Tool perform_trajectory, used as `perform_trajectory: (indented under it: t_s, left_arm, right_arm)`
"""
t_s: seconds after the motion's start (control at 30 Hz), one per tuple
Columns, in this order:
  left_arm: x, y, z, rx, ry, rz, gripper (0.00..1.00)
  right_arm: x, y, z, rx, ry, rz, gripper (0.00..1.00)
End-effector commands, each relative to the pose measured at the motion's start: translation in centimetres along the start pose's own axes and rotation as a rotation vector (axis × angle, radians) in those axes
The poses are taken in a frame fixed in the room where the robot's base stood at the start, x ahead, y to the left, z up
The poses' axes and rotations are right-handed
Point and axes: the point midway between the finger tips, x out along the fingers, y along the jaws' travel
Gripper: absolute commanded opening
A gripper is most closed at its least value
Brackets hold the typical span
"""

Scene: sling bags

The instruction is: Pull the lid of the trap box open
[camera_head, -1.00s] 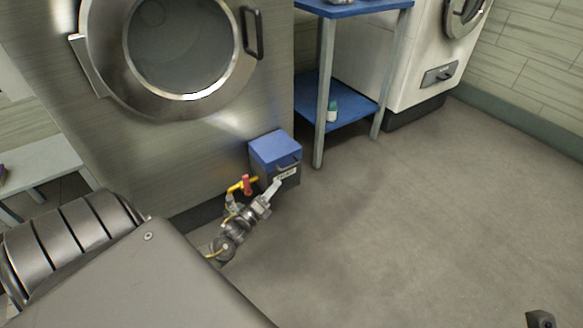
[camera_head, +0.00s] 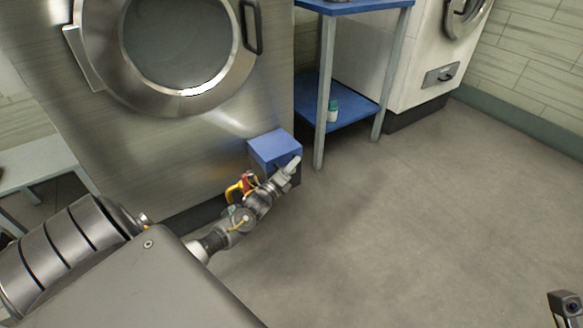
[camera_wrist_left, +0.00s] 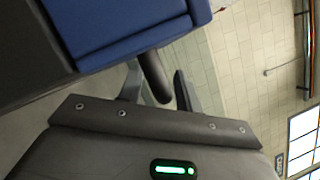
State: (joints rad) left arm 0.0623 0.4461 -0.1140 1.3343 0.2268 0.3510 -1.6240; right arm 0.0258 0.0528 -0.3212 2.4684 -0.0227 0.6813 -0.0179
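The trap box (camera_head: 290,177) stands low against the front of the steel machine. Its blue lid (camera_head: 274,147) is down. My left gripper (camera_head: 292,164) is at the box's front right edge, level with the lid's front, and covers part of that face. In the left wrist view the blue lid (camera_wrist_left: 120,22) fills the top left. A dark rounded bar, apparently the lid's handle (camera_wrist_left: 155,78), lies between the two fingers of my left gripper (camera_wrist_left: 160,85). The fingers are apart, with a gap beside the bar. A dark part at the bottom right, apparently my right gripper (camera_head: 566,303), is cut off.
A yellow and red valve pipe (camera_head: 241,187) is just left of the box, close to my left wrist. A blue-shelved table (camera_head: 345,108) with a small bottle (camera_head: 332,110) stands to the right. The floor (camera_head: 430,210) on the right is clear.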

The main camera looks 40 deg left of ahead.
Motion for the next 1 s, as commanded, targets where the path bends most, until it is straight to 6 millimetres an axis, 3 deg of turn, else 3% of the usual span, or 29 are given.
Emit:
perform_trajectory:
  t_s: [0.2,0.47,1.0]
  left_arm:
    - [0.02,-0.02,0.01,0.0,0.0,0.0,0.34]
    - [0.01,-0.03,0.01,0.0,0.0,0.0,0.0]
    - [-0.08,-0.28,0.15,0.011,-0.056,0.032,0.0]
  right_arm:
    - [0.33,-0.05,-0.11,0.003,0.013,0.003,0.44]
    - [0.3,-0.05,-0.11,0.003,0.013,0.004,0.44]
    - [0.29,0.18,0.0,-0.005,-0.007,0.003,0.44]
